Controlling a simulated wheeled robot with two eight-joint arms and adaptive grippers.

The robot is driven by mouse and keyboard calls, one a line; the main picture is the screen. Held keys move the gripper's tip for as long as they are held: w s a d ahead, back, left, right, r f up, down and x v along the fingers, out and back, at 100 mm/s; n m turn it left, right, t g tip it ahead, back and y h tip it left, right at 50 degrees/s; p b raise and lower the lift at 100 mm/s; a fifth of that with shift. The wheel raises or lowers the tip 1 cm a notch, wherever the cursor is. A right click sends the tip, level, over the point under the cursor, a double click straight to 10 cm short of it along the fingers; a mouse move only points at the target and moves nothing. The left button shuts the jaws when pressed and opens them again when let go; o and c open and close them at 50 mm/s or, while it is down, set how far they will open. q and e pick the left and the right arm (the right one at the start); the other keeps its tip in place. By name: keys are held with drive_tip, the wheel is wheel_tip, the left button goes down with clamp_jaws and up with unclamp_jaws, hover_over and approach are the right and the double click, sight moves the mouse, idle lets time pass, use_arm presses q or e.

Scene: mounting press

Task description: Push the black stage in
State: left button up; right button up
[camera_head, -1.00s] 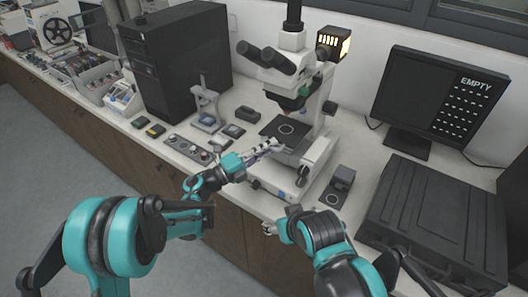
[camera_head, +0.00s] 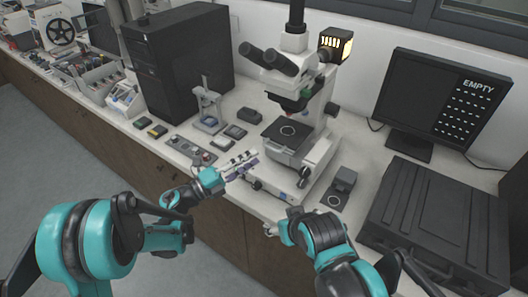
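A black case (camera_head: 438,220) and a monitor (camera_head: 432,98) stand on the right. A small dark block (camera_head: 344,180) lies right of the microscope base. A small press-like stand (camera_head: 209,120) and a black computer tower (camera_head: 180,65) stand on the left.

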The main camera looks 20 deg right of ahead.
use_arm(q)
drive_tip(key=v, duration=0.4)
drive_tip(key=shift+s+a, duration=0.1)
drive_tip(key=shift+a, duration=0.1)
